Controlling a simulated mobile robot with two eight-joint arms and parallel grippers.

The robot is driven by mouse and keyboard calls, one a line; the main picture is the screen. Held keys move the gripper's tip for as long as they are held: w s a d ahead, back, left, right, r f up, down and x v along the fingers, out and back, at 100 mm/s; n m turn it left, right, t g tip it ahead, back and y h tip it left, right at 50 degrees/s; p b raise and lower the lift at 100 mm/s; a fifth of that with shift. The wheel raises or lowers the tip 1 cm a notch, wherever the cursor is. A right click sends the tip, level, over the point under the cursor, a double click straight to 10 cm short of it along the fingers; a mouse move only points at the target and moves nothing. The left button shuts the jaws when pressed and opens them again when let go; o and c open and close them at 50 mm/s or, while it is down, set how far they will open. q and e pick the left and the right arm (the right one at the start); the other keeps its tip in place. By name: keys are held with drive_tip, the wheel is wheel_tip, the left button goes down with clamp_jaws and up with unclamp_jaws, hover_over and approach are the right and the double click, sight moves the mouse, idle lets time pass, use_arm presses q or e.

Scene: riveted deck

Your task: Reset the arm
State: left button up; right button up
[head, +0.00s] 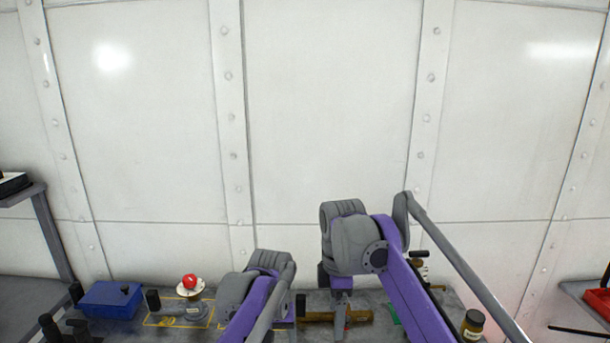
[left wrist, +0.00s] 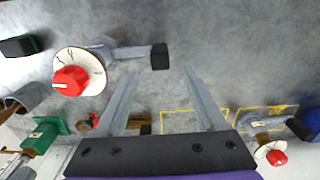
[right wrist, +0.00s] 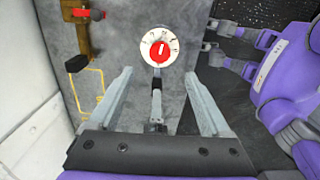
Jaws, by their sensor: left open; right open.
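My right arm shows in the head view, and its gripper (head: 341,312) points down over the workbench. In the right wrist view the right gripper (right wrist: 159,73) has its fingers apart with nothing held between them. A white dial with a red knob (right wrist: 159,48) lies just beyond its fingertips. In the left wrist view my left gripper (left wrist: 159,72) is open and empty above the grey bench top. A dial with a red knob (left wrist: 72,80) is left of its fingers, and its lever's black end lies near the fingertips. In the head view my left arm largely hides its gripper.
A shelf (head: 22,195) stands left, and a red tray (head: 598,300) right. The riveted white wall (head: 330,100) is behind.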

use_arm(q)
drive_tip(key=shift+r, duration=0.5)
drive_tip(key=shift+s+a+r, duration=0.1)
drive_tip(key=shift+r, duration=0.05)
drive_tip(key=s+a+f+t, duration=0.1)
drive_tip(key=s+a+f, duration=0.2)
drive_tip(key=s, duration=0.5)
drive_tip(key=s+a+f+t, duration=0.2)
drive_tip(key=s+a+f, duration=0.1)
drive_tip(key=s, duration=0.5)
drive_tip(key=s+a+f+t, duration=0.2)
drive_tip(key=s+a+f, duration=0.2)
drive_tip(key=s, duration=0.4)
drive_tip(key=shift+a+m, duration=0.3)
drive_tip(key=shift+a, duration=0.3)
use_arm(e)
drive_tip(key=s+d+f+m+t, duration=0.2)
drive_tip(key=s+d+f+m, duration=0.3)
drive_tip(key=s+f+m, duration=0.4)
drive_tip(key=s+d+f+m+t, duration=0.3)
drive_tip(key=s+d+f+m, duration=0.3)
drive_tip(key=s, duration=1)
wheel_tip(320, 180, down, 4)
drive_tip(key=m, duration=0.3)
